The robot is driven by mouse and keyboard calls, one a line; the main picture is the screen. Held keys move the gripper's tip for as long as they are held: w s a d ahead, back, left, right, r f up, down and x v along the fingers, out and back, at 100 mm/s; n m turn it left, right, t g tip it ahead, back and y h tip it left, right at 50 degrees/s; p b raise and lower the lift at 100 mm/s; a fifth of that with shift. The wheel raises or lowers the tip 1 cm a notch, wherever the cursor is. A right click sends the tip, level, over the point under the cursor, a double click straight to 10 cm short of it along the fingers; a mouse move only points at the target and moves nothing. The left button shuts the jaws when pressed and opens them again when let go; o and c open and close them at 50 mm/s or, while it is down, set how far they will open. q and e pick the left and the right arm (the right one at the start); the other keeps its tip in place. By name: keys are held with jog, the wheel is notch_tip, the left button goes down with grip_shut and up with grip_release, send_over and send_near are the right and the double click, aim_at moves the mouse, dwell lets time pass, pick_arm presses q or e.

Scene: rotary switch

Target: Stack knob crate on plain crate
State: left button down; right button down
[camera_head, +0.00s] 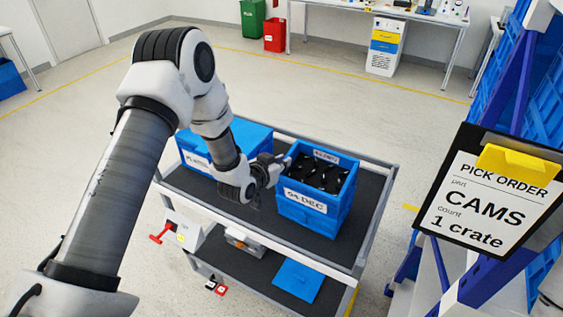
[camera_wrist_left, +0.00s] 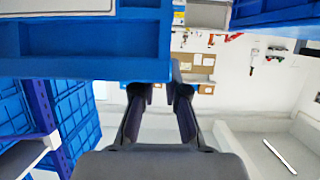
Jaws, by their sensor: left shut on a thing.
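The knob crate (camera_head: 303,197) is a blue open-topped crate filled with black knobs, with a white label on its front. My left gripper (camera_head: 275,170) is shut on the knob crate's left upper edge. In the left wrist view the fingers (camera_wrist_left: 160,95) meet the blue crate wall (camera_wrist_left: 90,65). My right gripper is not in view.
The grey cart (camera_head: 352,245) has a dark top with a raised rim and free room at its right. A blue panel (camera_head: 298,280) lies on its lower shelf. A pick-order clipboard (camera_head: 487,205) and blue rack stand at the right. Red (camera_head: 275,35) and green bins are far back.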

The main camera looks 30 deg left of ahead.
pick_arm(q)
jog(key=shift+s+d+f, duration=0.15)
jog(key=shift+s+f, duration=0.5)
jog(key=shift+f, duration=0.05)
jog(key=c, duration=1.2)
grip_release()
jog(key=shift+o, duration=0.3)
jog(key=shift+w+f, duration=0.1)
jog(key=shift+w, duration=0.15)
jog(key=v, duration=1.2)
jog(key=shift+r, duration=0.2)
